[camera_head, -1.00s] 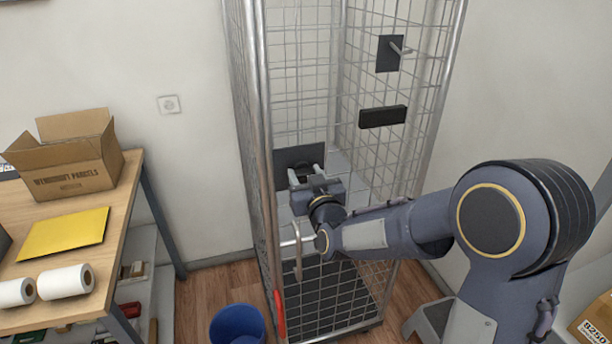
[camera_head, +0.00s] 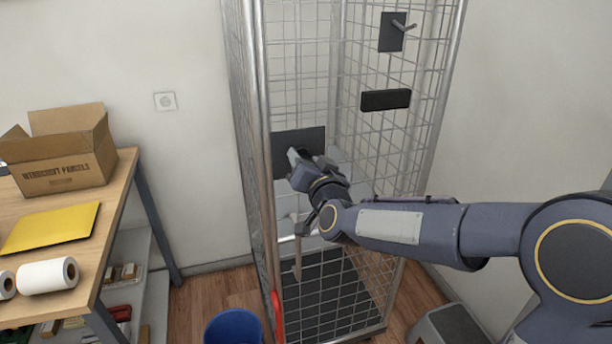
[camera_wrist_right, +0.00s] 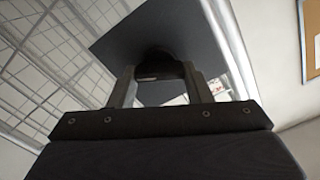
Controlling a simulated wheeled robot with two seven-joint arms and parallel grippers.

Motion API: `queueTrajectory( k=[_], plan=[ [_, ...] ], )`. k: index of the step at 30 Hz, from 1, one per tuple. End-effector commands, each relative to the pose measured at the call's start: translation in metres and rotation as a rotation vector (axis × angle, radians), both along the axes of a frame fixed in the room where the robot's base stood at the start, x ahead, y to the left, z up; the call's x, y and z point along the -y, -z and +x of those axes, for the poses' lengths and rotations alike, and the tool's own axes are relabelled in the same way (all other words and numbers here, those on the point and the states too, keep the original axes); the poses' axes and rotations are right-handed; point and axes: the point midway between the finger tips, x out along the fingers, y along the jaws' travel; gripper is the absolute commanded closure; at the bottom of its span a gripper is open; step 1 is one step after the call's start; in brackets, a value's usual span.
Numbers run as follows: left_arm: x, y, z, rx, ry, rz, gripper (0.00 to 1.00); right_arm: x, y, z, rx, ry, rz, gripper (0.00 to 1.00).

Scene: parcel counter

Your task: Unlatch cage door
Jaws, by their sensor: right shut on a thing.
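The tall wire cage (camera_head: 263,90) stands in the middle of the head view. A dark plate (camera_head: 312,139) sits on its near door side at mid height. My right gripper (camera_head: 295,157) is at this plate, tilted up and to the left. The right wrist view shows its two fingers (camera_wrist_right: 160,85) shut on a dark round knob (camera_wrist_right: 158,62) in front of the dark plate (camera_wrist_right: 130,35). The head view hides the knob behind the gripper. The door looks in line with the frame; I cannot tell whether it is latched. My left gripper is not in view.
A second dark plate with a lever (camera_head: 391,34) and a black box (camera_head: 385,99) are on the cage's right side. A workbench (camera_head: 118,205) with an open carton (camera_head: 65,160) stands left. A blue bin (camera_head: 233,326) is on the floor before the cage.

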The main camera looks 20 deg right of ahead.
Motion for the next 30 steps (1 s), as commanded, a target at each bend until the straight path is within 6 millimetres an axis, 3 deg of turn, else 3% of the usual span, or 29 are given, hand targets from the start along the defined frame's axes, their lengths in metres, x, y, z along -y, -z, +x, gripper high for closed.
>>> queueTrajectory(
  k=[1,12,30],
  plan=[
    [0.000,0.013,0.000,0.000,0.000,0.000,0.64,0.001,0.005,0.000,0.001,0.001,0.047,0.78],
    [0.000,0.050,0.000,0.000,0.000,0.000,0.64,0.002,0.005,0.000,-0.011,0.000,0.398,0.78],
    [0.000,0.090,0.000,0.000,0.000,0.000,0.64,0.002,0.005,0.000,-0.032,-0.001,0.913,0.78]
  ],
)
